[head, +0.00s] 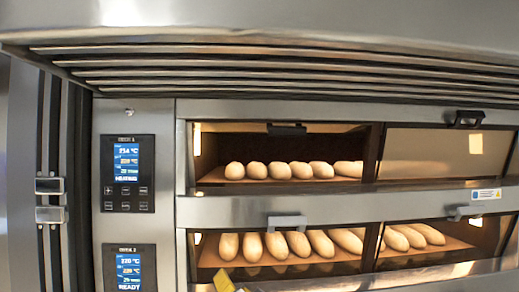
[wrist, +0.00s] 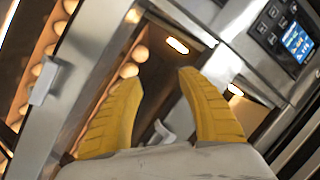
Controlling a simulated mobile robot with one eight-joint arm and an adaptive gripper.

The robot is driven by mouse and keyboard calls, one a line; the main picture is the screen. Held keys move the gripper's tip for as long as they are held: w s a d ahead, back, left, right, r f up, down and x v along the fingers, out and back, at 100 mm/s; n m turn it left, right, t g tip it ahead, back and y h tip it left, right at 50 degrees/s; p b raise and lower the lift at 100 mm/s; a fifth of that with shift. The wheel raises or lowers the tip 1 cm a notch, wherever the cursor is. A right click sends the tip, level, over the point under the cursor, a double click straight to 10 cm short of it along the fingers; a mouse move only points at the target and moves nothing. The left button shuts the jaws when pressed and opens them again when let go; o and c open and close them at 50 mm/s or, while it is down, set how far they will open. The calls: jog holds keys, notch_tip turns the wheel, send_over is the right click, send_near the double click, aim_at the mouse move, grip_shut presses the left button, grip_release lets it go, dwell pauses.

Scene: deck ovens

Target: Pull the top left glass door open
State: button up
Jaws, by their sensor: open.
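The top left glass door (head: 230,150) is on the upper oven deck, with a row of loaves visible behind it. Its dark handle (head: 287,129) is at the middle of its top edge. I cannot tell from its glass whether it stands slightly ajar. The yellow fingertips of my gripper (head: 232,286) show at the bottom edge of the head view, low and left of that handle. In the wrist view my gripper (wrist: 162,80) is open, its two yellow fingers spread. A pale handle (wrist: 162,131), seemingly the top left one, shows between them, apart from both fingers.
The lower left door's grey handle (head: 287,222) sticks out below. The top right door (head: 440,155) and lower right handle (head: 462,212) are to the right. Control panels (head: 127,172) line the left side. A slatted hood (head: 280,70) overhangs the doors.

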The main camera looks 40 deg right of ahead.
jog(key=w+d+r+m+t+h+p, duration=0.1)
jog(key=d+r+m+t+h+p, duration=0.45)
jog(key=r, duration=1.05)
jog(key=m+t+h+p, duration=0.2)
jog(key=m+h+p, duration=0.2)
jog(key=m+p, duration=0.35)
send_near(287, 132)
jog(key=n, duration=0.1)
jog(key=shift+g, duration=0.25)
jog(key=p+x, duration=0.3)
jog(key=x, duration=0.8)
jog(key=shift+a, duration=0.15)
jog(key=shift+s, duration=0.1)
grip_shut()
